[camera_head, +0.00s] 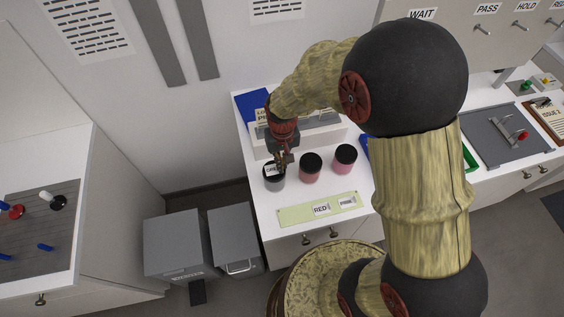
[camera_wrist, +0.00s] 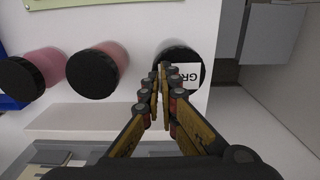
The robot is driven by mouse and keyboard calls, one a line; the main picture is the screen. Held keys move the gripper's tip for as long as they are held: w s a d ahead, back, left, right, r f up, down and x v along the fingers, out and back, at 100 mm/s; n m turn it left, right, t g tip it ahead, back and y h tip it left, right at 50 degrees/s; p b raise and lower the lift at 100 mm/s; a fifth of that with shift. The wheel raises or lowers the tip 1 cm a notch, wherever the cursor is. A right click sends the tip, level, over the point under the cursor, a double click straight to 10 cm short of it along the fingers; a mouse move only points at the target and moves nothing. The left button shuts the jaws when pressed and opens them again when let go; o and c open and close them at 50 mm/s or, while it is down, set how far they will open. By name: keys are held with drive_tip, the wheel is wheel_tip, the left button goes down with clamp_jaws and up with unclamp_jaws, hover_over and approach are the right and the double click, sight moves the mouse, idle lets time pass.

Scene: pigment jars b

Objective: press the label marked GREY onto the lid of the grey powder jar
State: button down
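The grey powder jar (camera_head: 274,184) stands upright at the left front of the white counter. Its round black lid (camera_wrist: 170,55) shows in the wrist view. My gripper (camera_head: 282,166) points down over the jar. In the wrist view its fingertips (camera_wrist: 163,74) are close together, overlapping the lid and the label's edge. I cannot tell whether they touch the label.
Two more black-lidded jars, one red (camera_head: 310,175) and one pink (camera_head: 344,167), stand to the right. A pale green strip (camera_head: 292,215) in front carries RED and PINK labels. A low white block (camera_wrist: 80,122) lies behind the jars. Grey bins (camera_head: 235,238) stand below the counter's left.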

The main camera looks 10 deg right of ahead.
drive_tip(key=shift+f, duration=0.15)
drive_tip(key=c, duration=2.6)
unclamp_jaws()
drive_tip(key=o, duration=0.6)
drive_tip(key=shift+o, duration=0.2)
drive_tip(key=shift+r+p, duration=2.1)
drive_tip(key=shift+r, duration=0.95)
